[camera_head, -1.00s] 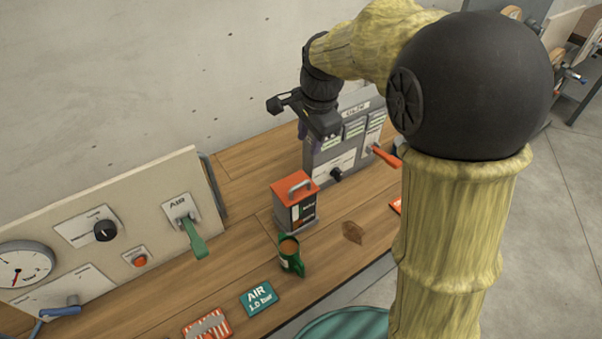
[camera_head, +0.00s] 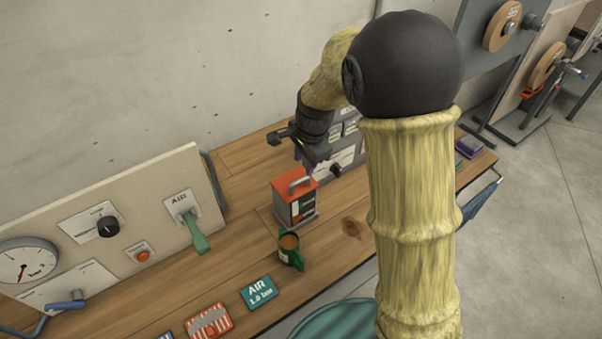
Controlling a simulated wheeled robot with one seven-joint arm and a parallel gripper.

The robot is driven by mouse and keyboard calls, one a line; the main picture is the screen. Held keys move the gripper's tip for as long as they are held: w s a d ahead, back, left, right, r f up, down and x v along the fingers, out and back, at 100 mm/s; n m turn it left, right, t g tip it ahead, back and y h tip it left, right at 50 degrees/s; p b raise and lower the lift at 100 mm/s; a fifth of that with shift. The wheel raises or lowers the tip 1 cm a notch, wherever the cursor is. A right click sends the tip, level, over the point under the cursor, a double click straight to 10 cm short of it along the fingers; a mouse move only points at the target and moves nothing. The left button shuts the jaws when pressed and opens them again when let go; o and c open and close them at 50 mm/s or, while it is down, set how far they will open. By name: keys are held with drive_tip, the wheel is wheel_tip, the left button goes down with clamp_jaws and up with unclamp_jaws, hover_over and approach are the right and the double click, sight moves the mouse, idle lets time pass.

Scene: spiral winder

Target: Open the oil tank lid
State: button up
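The oil tank (camera_head: 297,208) is a small grey box with a dark front, standing on the wooden bench. Its orange-red lid (camera_head: 283,186) is on top and looks closed, with a grey handle (camera_head: 300,184) across it. My gripper (camera_head: 291,149) is black and hangs just above and behind the lid, seemingly apart from the handle. Its fingers look spread, with nothing between them. Part of the gripper is seen from behind, so the fingertips are not fully clear.
To the left is a panel (camera_head: 150,205) with a gauge, knob and green AIR lever (camera_head: 195,236). A grey control box (camera_head: 345,150) stands behind, partly hidden by my arm. A concrete wall backs the bench.

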sight(301, 181)
drive_tip(key=f, duration=0.2)
drive_tip(key=w+f+p, duration=0.1)
drive_tip(key=f, duration=0.2)
drive_tip(key=a+f, duration=0.1)
drive_tip(key=f, duration=0.1)
drive_tip(key=shift+w+f, duration=0.15)
drive_tip(key=shift+f, duration=0.15)
clamp_jaws()
